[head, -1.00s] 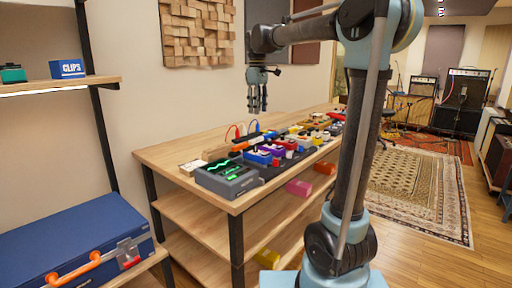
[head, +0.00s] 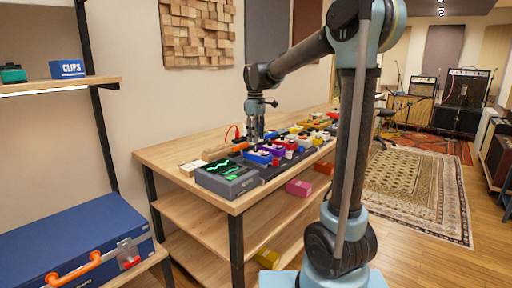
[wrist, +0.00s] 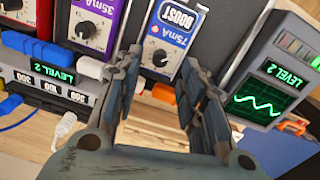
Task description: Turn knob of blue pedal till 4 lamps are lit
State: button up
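The blue pedal (wrist: 172,22) is in the wrist view, labelled BOOST and 75mA, with a dark round knob (wrist: 160,57) on its face. In the head view the blue pedal (head: 257,158) sits near the front of the table's pedal row. My gripper (wrist: 163,70) is open, its two fingers apart, with the knob showing in the gap between the tips. I cannot tell whether they touch it. In the head view my gripper (head: 256,139) points down just above the pedals. The meter (wrist: 262,85) shows LEVEL 2, a green wave and a lamp strip (wrist: 300,48), partly green.
A purple pedal (wrist: 95,22) with its own knob stands beside the blue one. A power unit (wrist: 55,78) also reads LEVEL 2. Cables and coloured plugs lie close by. The wooden table (head: 165,154) has bare top along its near left side.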

aim_at(256, 149)
jog(key=shift+w+f, duration=0.1)
jog(key=shift+f, duration=2.3)
jog(key=shift+c, duration=0.2)
grip_shut()
